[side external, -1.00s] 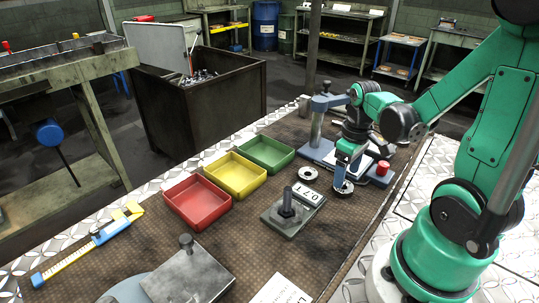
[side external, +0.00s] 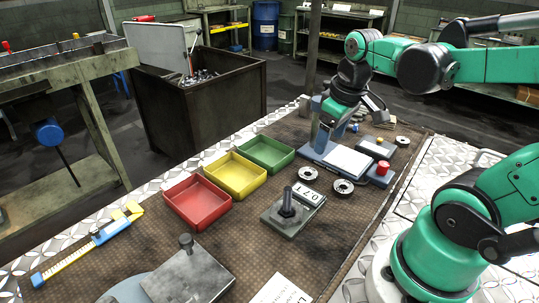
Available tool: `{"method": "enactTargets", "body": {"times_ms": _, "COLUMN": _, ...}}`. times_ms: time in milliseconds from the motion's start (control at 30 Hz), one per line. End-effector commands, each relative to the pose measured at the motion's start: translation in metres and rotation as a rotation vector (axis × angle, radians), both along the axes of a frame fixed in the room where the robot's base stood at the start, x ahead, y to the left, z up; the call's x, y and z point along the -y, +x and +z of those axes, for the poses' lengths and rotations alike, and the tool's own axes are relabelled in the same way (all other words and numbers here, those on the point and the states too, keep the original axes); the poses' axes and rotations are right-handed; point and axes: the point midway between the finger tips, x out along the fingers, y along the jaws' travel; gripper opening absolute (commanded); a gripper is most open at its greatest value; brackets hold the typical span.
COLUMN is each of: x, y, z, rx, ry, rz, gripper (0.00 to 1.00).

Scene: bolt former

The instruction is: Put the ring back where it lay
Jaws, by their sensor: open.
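Three dark metal rings with light centres lie flat on the brown mat. One ring (side external: 342,186) lies by the front edge of the blue-based device, a second ring (side external: 308,174) lies just left of it, and a third ring (side external: 402,141) lies at the far right end. My gripper (side external: 337,124) is open, raised above and behind the first two rings and close to the device's upright post. Its fingertips are partly lost against the post, and no ring shows in it.
The blue-based device (side external: 319,147) has a white plate (side external: 349,161) and a red knob (side external: 383,168). Red (side external: 181,210), yellow (side external: 243,186) and green (side external: 253,146) trays line the left; all look empty.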

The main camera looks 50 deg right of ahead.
Motion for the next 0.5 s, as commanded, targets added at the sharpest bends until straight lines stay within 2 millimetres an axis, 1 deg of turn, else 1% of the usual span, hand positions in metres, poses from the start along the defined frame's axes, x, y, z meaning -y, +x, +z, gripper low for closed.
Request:
{"method": "enactTargets", "body": {"times_ms": 33, "x": -0.020, "y": 0.008, "z": 0.000, "rx": 0.078, "ry": -0.011, "rz": 0.028, "gripper": 0.70}}
{"method": "enactTargets", "body": {"times_ms": 100, "x": -0.044, "y": 0.019, "z": 0.001, "rx": 0.194, "ry": -0.007, "rz": 0.041, "gripper": 0.70}}
{"method": "enactTargets", "body": {"times_ms": 200, "x": -0.072, "y": 0.028, "z": 0.003, "rx": 0.327, "ry": 0.024, "rz": 0.056, "gripper": 0.70}}
{"method": "enactTargets", "body": {"times_ms": 233, "x": -0.078, "y": 0.030, "z": 0.004, "rx": 0.356, "ry": 0.035, "rz": 0.060, "gripper": 0.70}}
{"method": "enactTargets", "body": {"times_ms": 333, "x": -0.090, "y": 0.033, "z": 0.006, "rx": 0.413, "ry": 0.059, "rz": 0.063, "gripper": 0.70}}
{"method": "enactTargets", "body": {"times_ms": 500, "x": -0.092, "y": 0.034, "z": 0.007, "rx": 0.423, "ry": 0.065, "rz": 0.059, "gripper": 0.70}}
